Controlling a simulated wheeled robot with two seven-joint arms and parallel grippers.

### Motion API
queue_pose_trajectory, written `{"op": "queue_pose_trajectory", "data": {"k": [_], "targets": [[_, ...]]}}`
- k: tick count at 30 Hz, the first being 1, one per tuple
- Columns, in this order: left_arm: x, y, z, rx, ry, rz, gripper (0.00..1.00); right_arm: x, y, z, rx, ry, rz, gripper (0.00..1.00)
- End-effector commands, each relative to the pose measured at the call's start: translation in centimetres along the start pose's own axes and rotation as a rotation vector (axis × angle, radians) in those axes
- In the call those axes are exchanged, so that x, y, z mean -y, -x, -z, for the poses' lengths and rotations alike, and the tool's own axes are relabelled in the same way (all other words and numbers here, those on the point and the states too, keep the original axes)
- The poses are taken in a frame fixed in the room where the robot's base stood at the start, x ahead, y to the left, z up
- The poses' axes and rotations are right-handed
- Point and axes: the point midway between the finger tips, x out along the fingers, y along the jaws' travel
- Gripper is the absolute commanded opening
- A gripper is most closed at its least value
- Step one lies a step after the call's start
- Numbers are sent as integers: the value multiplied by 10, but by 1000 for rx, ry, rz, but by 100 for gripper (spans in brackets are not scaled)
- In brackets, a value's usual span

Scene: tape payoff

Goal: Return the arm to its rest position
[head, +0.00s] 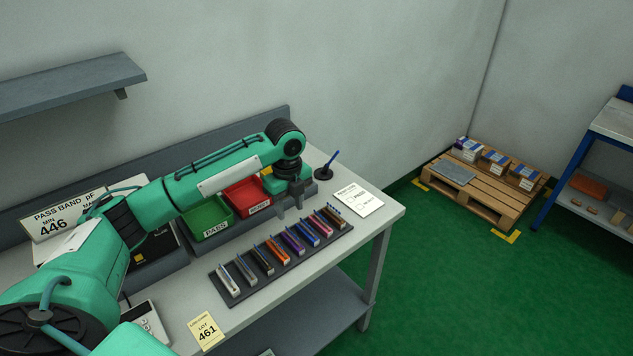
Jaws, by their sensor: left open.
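My left arm comes in from the lower left and reaches across the bench (385,222). Its gripper (290,212) points down with its two fingers apart and nothing between them. It is just behind the dark rack (262,287) in the picture, in front of the red bin (243,198). The rack holds a row of several small coloured tape pieces. I cannot tell how high the fingers are above the bench. My right gripper does not show.
A green PASS bin (206,218) stands left of the red bin. A pen in a holder (325,172), a paper form (358,200) and a yellow lot card (205,332) lie around the rack. A sign (52,225) stands at left. A pallet (483,190) with boxes sits on the floor.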

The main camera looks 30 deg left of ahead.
Motion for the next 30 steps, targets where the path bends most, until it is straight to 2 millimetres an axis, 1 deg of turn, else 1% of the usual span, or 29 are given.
{"op": "queue_pose_trajectory", "data": {"k": [6,8,10,14,15,17,18,21,23,27,30], "targets": [[0,-3,3,-1,2,0,41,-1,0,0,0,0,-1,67],[0,-9,10,-3,7,2,41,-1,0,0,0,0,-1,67],[0,-21,23,-5,23,9,41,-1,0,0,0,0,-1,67],[-5,-55,64,-19,86,34,41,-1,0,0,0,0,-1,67],[-7,-65,79,-26,115,47,41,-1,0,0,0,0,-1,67],[-12,-79,100,-39,163,66,41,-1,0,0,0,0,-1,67],[-16,-88,113,-49,197,79,41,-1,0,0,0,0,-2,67],[-27,-106,145,-77,292,111,41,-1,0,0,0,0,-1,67],[-34,-115,162,-96,356,131,41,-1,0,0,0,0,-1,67],[-56,-131,198,-145,527,170,41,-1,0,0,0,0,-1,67],[-73,-138,218,-181,665,196,41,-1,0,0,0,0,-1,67]]}}
